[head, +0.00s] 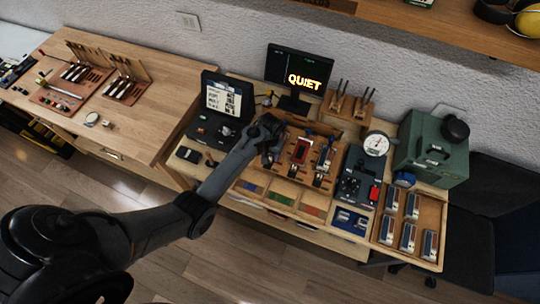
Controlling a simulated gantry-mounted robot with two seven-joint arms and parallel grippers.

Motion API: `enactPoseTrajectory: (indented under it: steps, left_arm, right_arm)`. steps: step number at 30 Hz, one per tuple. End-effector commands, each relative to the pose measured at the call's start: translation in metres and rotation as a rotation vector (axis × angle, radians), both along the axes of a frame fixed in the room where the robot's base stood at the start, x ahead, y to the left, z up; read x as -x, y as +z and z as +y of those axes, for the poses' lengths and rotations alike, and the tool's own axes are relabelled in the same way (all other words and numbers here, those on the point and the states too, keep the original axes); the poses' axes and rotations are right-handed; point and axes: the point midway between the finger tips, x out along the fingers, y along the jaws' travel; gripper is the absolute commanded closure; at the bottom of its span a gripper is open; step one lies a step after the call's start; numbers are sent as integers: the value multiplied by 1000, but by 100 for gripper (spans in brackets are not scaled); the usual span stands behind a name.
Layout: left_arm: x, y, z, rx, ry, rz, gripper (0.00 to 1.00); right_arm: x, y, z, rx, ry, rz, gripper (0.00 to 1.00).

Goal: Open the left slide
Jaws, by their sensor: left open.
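My left arm reaches in from the lower left to the workbench. My left gripper (272,145) is open, at the left side of a wooden fixture (285,170) in the middle of the bench. The fixture bears a red block (301,150) and small metal parts (320,172). I cannot make out which part is the left slide; the gripper and wrist hide the fixture's left side. Whether the fingertips touch anything is too small to tell. My right gripper is not in view.
A monitor (298,75) reading QUIET stands behind the fixture. An open black case (226,97) is to the left. A round gauge (376,144), a green box (433,150) and a tray (437,206) of several small units are to the right. Coloured bins line the front.

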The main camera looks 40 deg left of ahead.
Motion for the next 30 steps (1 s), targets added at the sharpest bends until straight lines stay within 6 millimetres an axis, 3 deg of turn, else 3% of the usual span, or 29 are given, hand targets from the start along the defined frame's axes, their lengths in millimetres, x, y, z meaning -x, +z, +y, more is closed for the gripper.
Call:
enactPoseTrajectory:
  steps: [6,17,26,30]
  left_arm:
    - [0,-17,0,-1,1,1,53]
    - [0,-19,0,0,0,-1,55]
    - [0,-19,0,0,0,-1,100]
    - [0,-19,0,-1,0,-1,100]
  right_arm:
    - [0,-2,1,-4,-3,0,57]
    - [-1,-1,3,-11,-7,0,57]
    - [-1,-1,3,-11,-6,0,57]
    - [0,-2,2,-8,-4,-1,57]
